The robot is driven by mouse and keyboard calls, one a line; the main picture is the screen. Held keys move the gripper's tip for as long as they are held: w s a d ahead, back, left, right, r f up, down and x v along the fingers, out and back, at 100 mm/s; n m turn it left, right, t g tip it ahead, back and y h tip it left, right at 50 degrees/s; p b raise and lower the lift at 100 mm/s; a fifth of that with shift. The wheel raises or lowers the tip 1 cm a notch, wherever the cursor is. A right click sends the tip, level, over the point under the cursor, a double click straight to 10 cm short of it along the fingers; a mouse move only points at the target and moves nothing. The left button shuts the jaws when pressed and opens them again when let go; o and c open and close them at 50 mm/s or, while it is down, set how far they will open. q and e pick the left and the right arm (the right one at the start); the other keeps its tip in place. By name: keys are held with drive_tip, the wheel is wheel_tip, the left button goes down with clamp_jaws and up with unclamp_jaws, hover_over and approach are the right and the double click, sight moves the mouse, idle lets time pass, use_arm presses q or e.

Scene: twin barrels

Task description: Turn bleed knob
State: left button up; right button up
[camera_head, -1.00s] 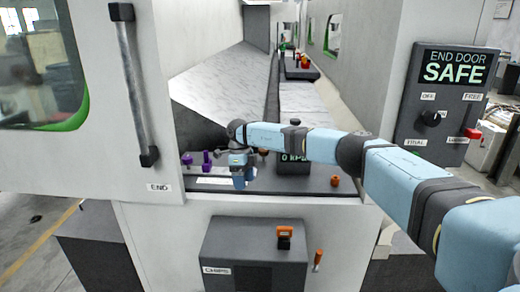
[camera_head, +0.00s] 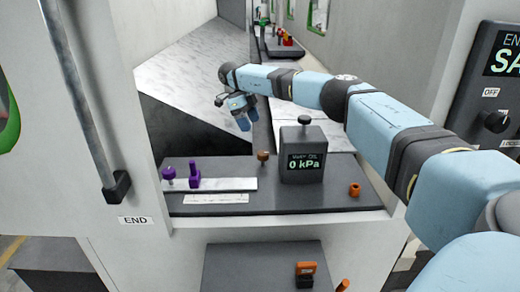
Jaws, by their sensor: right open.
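A dark box with a screen reading "WAY OIL 0 kPa" (camera_head: 303,158) stands on the dark shelf (camera_head: 330,198). A black knob (camera_head: 304,120) sits on top of the box. A brown knob (camera_head: 263,157) stands just left of the box, and an orange knob (camera_head: 355,189) stands to its right. I cannot tell by label which one is the bleed knob. My right gripper (camera_head: 243,121) is open and empty, up and left of the box, apart from all the knobs. My left gripper is not in view.
Purple parts (camera_head: 194,175) stand on a pale strip at the shelf's left. A door with a long handle (camera_head: 85,110) is at the left. A switch panel (camera_head: 496,100) is at the right edge. A drawer with an orange latch (camera_head: 305,268) is below.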

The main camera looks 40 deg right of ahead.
sight(263, 153)
drive_tip(key=p+x, duration=0.1)
drive_tip(key=x, duration=1.1)
drive_tip(key=shift+f, duration=0.2)
drive_tip(key=c, duration=0.9)
